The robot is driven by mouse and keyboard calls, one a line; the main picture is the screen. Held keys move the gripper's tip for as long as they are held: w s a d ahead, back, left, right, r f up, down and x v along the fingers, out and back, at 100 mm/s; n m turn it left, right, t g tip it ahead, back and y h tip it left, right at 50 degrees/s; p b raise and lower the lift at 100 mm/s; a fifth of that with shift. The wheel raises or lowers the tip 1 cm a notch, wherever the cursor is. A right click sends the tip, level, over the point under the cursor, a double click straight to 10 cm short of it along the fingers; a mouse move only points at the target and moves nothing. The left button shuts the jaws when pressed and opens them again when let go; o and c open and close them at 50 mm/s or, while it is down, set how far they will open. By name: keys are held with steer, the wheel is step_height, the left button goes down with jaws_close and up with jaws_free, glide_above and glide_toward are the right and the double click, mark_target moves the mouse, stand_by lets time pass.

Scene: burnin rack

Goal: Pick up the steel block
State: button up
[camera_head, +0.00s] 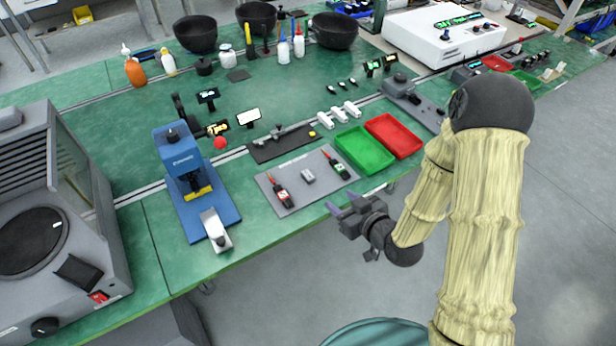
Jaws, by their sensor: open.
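A small grey metallic block (308,176), which looks like the steel block, lies on a grey mat (291,202) near the front edge of the green table. It lies between two red-and-black hand tools, one to its left (281,195) and one to its right (338,166), and touches neither. My gripper (344,203) is open and empty, with its purple fingertips pointing left. In the picture it is below and right of the block, by the table's front edge, and apart from it. Its height above the table is hard to tell.
A blue press (180,160) stands left of the mat. A green tray (363,150) and a red tray (394,136) sit right of it. A grey machine (90,200) fills the left end. A caliper on a dark mat (262,152) lies behind. Bare green table shows beside the press.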

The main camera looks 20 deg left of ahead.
steer(key=shift+f+b+x, duration=0.2)
steer(key=shift+b+x, duration=1)
steer(key=shift+b, duration=0.3)
steer(key=p, duration=0.2)
glide_toward(309, 176)
steer(key=x, duration=0.3)
steer(key=shift+s+a, duration=0.1)
steer(key=shift+a, duration=0.1)
steer(key=shift+w+a+f, duration=0.15)
steer(key=shift+w+a, duration=0.1)
steer(key=shift+w, duration=0.05)
steer(key=shift+p+x, duration=0.7)
steer(key=shift+x, duration=1.9)
steer(key=shift+w+d, duration=0.1)
steer(key=shift+c, duration=0.2)
jaws_close()
